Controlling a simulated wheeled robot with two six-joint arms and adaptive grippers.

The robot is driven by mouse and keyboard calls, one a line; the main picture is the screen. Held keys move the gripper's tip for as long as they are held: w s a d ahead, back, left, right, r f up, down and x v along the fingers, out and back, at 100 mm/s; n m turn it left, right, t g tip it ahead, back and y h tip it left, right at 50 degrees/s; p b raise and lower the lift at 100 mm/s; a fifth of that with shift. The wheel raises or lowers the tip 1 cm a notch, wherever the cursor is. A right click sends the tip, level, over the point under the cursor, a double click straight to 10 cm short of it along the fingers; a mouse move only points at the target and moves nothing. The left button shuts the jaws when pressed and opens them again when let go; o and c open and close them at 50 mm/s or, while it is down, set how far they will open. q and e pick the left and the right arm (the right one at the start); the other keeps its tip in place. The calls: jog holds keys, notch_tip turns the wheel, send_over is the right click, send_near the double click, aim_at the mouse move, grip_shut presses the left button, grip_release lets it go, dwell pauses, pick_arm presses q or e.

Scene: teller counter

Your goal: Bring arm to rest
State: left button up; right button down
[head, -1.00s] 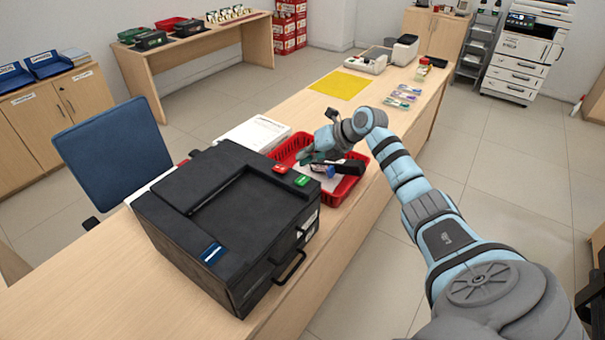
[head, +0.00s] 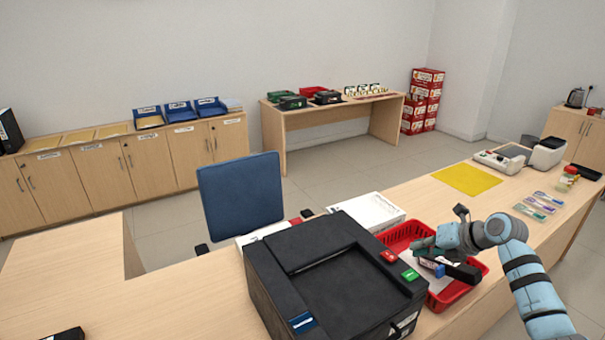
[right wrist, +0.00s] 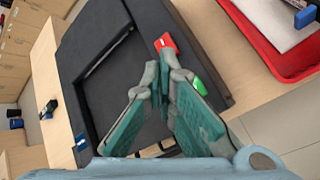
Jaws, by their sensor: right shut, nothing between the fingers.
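My right arm comes in from the right in the head view. My right gripper (head: 420,248) has teal finger pads and appears between the black machine (head: 283,262) and the red basket (head: 404,232). In the right wrist view the gripper (right wrist: 163,74) is shut with nothing held, its tips near the machine's red button (right wrist: 166,43) and green button (right wrist: 199,87). I cannot tell the exact height of the tips above the machine. My left gripper is not in view.
The basket holds white paper and a dark object with a blue part (head: 439,270). A white box (head: 375,210), yellow mat (head: 468,179) and small colored packs (head: 540,202) lie on the counter. A blue chair (head: 240,195) stands behind. Counter at left is mostly clear.

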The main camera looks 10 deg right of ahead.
jog(key=a+r+m+t+y, duration=0.1)
jog(key=a+r+m+t, duration=0.8)
jog(key=a+t, duration=0.3)
jog(key=s+d+f+m+g+h, duration=0.4)
jog(key=s+f+m+g+h, duration=0.55)
jog(key=s+f+m, duration=0.75)
jog(key=s+a+f+m+g+y, duration=0.25)
jog(key=s+a+f, duration=0.2)
jog(key=s, duration=0.35)
jog(key=s+a+f+m+g+y, duration=0.1)
jog(key=s+a+f+m+g, duration=0.1)
jog(key=s+a+f+g, duration=0.45)
jog(key=s+d+f+b, duration=0.1)
jog(key=s+f, duration=0.2)
jog(key=f, duration=0.8)
jog(key=s+d+f+b, duration=0.15)
jog(key=s+f, duration=0.25)
jog(key=f, duration=0.7)
jog(key=s+f, duration=1)
jog(key=s, duration=0.2)
jog(key=shift+d+f+g+y+b, duration=0.2)
jog(key=shift+f+g+y+b, duration=0.1)
jog(key=shift+g, duration=0.05)
